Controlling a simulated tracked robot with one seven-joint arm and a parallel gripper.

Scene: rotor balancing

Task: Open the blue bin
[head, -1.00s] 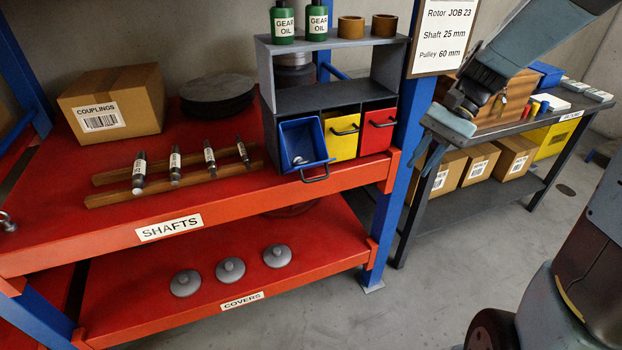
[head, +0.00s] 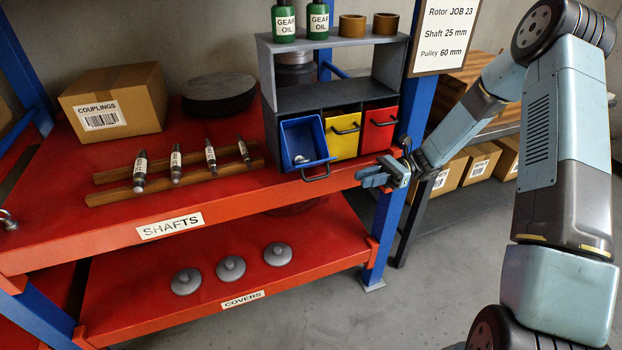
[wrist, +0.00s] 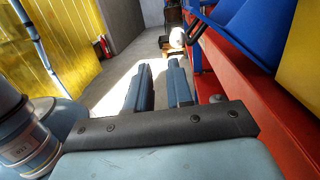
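The blue bin (head: 303,137) sits in the lower left slot of the grey rack, pulled out and tipped forward. Its inside shows, with a small pale item in it, and its dark handle (head: 316,177) hangs over the shelf's front edge. In the wrist view the blue bin (wrist: 246,30) is at the upper right. My gripper (head: 365,176) is in front of the shelf edge, right of the handle and apart from it. In the wrist view my gripper (wrist: 160,75) has a gap between its two fingers, with nothing held.
A yellow bin (head: 343,136) and a red bin (head: 379,131) stand closed beside the blue one. The red shelf (head: 225,195) carries shafts on wooden rails and a couplings box (head: 113,101). A blue post (head: 389,225) stands close to my gripper. Floor in front is clear.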

